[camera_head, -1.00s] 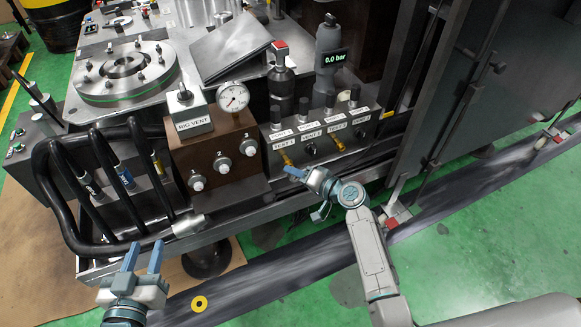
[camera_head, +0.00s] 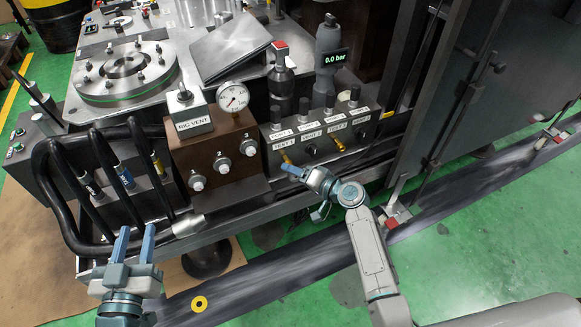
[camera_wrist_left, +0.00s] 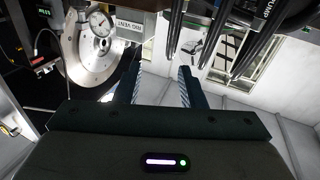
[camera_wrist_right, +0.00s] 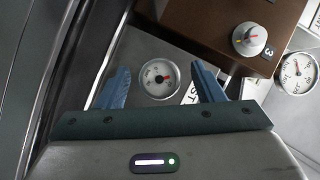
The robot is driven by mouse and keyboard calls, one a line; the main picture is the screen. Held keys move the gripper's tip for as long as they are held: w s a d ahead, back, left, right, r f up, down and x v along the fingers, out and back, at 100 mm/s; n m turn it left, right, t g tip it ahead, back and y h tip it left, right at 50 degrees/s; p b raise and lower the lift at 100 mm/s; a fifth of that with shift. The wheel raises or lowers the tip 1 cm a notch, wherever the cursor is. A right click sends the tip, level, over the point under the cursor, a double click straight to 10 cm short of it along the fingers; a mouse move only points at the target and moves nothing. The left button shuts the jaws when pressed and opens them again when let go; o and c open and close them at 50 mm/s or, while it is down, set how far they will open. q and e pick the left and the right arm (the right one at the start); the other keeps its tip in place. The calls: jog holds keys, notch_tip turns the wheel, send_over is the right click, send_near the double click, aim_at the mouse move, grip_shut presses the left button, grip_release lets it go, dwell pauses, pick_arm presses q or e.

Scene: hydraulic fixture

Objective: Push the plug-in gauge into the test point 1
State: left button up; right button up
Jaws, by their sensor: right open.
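The test panel (camera_head: 320,145) carries two brass fittings, one at TEST 1 (camera_head: 286,159) and one at TEST 2 (camera_head: 338,145). My right gripper (camera_head: 299,168) is open just in front of TEST 1. Its fingers appear on either side of the dial; contact and plug depth cannot be told. My left gripper (camera_head: 135,244) is open and empty, at the lower left in front of the hoses.
A brown block (camera_head: 215,150) with three white knobs and a larger gauge (camera_head: 233,97) stands left of the panel. Black hoses (camera_head: 95,185) loop at the left. A dark cabinet (camera_head: 460,110) stands at the right. Green floor (camera_head: 490,250) is clear in front.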

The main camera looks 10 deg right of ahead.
pick_arm(q)
jog(key=f+g, duration=0.1)
jog(key=s+f, duration=0.1)
jog(key=f+g+p, duration=0.1)
jog(key=f, duration=0.1)
jog(key=shift+s+d+g, duration=0.15)
jog(key=shift+s+g, duration=0.1)
jog(key=shift+g, duration=0.05)
pick_arm(e)
jog(key=v, duration=1)
jog(key=shift+s+d, duration=0.25)
jog(key=shift+s, duration=0.05)
